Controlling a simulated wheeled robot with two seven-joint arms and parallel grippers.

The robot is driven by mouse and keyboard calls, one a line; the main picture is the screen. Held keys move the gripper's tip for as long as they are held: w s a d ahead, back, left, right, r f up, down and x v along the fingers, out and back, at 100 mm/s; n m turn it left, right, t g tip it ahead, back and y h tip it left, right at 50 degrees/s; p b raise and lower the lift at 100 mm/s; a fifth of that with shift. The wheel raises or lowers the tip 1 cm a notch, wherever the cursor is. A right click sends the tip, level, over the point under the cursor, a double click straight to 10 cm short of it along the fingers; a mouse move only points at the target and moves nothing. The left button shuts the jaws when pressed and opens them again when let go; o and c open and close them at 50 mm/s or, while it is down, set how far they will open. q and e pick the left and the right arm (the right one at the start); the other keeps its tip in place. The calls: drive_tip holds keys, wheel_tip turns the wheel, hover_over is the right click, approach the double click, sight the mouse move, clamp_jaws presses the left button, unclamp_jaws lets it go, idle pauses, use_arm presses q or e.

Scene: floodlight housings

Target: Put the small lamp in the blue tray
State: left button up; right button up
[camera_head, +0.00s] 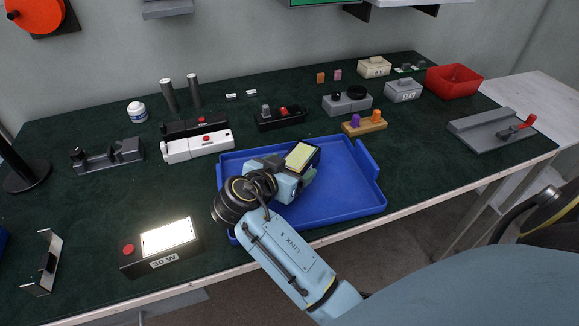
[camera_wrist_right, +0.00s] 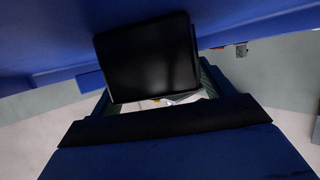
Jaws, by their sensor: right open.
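The small lamp (camera_head: 301,155), a dark housing with a pale yellow panel, is at the far part of the blue tray (camera_head: 345,205). My right gripper (camera_head: 303,170) is over the tray, with its open jaws at the lamp. In the right wrist view the lamp shows as a black box (camera_wrist_right: 150,60) between the fingers, with the blue tray surface (camera_wrist_right: 40,40) close by. The gripper hides part of the lamp, so I cannot tell whether its base rests fully on the tray floor. My left gripper is not in view.
A larger lit lamp (camera_head: 168,238) with a red button stands left of the tray. White and black housings (camera_head: 198,146) lie behind it. A wooden block with pegs (camera_head: 364,124) stands behind the tray, and a red bin (camera_head: 454,80) at the far right. The tray's right side is clear.

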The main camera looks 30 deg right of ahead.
drive_tip(key=shift+r, duration=0.2)
drive_tip(key=v, duration=1.2)
drive_tip(key=shift+p, duration=0.35)
